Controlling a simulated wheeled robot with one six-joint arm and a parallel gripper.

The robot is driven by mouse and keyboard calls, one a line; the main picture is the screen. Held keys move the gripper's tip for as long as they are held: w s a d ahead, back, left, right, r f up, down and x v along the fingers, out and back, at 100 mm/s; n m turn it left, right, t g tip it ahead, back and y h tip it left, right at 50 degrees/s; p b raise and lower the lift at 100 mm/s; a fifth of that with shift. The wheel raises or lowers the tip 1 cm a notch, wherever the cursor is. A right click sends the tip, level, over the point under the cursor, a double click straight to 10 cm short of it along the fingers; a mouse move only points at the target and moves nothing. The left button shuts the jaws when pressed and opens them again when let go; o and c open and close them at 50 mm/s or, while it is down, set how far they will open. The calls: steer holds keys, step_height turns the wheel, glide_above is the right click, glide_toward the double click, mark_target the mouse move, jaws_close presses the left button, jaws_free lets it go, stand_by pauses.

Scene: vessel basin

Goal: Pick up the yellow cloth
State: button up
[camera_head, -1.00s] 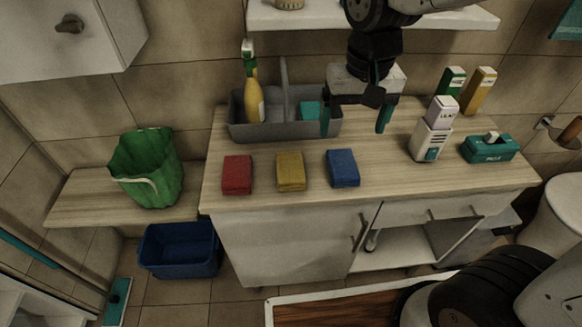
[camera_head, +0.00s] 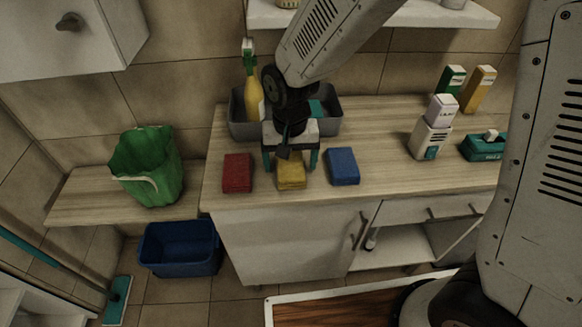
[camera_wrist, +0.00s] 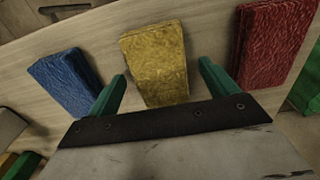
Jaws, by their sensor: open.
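The yellow cloth (camera_head: 291,178) is a folded block lying on the wooden counter between a red cloth (camera_head: 237,173) and a blue cloth (camera_head: 342,167). My gripper (camera_head: 290,168) is over it, with one green finger on each side of it in the head view, and partly hides it. In the wrist view the yellow cloth (camera_wrist: 157,62) lies ahead between the two fingertips of my open gripper (camera_wrist: 162,74). The jaws hold nothing. I cannot tell the exact height of the fingers over the counter.
A grey caddy (camera_head: 240,128) with a yellow spray bottle (camera_head: 252,95) stands behind my gripper. White, green and yellow containers and a teal box (camera_head: 484,147) stand at the right.

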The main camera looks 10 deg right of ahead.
steer(key=shift+f, duration=0.45)
steer(key=shift+c, duration=0.3)
steer(key=c, duration=1)
steer(key=shift+r, duration=0.2)
